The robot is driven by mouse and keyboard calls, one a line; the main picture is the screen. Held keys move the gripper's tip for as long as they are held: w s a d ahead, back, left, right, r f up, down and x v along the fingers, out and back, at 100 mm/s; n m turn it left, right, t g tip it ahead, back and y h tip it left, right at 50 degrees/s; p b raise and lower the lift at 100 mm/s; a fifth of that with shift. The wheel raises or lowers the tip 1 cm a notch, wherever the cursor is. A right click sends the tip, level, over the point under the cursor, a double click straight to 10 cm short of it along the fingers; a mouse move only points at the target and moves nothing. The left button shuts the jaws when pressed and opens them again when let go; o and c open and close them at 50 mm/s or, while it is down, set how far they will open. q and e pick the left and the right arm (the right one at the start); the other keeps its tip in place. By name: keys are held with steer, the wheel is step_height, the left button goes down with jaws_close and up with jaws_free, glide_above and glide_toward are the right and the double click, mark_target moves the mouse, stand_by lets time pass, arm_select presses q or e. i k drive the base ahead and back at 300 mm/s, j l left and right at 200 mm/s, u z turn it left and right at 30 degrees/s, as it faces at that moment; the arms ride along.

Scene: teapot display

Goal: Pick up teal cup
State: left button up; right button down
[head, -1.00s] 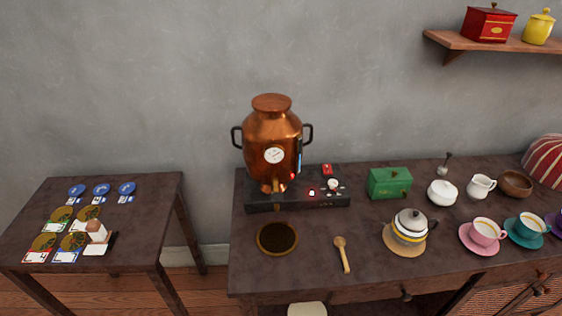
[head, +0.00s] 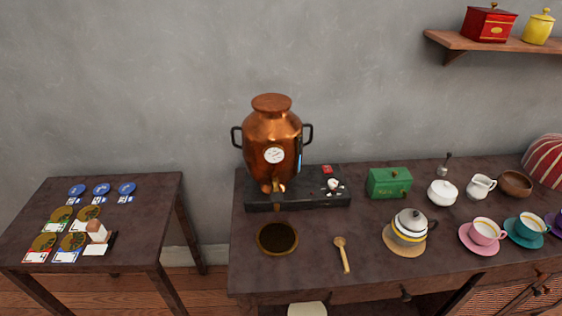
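The teal cup (head: 528,228) sits upright on a teal saucer (head: 515,238) near the right edge of the dark wooden table. It stands between a pink cup (head: 484,231) on a pink saucer (head: 466,241) and a purple piece (head: 554,222) cut off by the picture's right edge. Neither of my grippers shows in the head view.
A teapot (head: 410,226) on a round mat, a wooden spoon (head: 343,254) and a dark round dish (head: 277,238) stand left of the cups. Behind are a green box (head: 389,183), white sugar bowl (head: 442,192), white jug (head: 481,187) and brown bowl (head: 515,183). A copper urn (head: 272,146) stands further left.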

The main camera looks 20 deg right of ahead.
mark_target(532, 228)
steer(key=z, duration=2.35)
steer(key=i+l+u, duration=0.1)
steer(key=u, duration=1.1)
steer(key=l+u, duration=0.7)
steer(key=l, duration=0.2)
steer(key=k+l+u, duration=0.1)
steer(key=l+u, duration=0.25)
steer(key=l, duration=0.55)
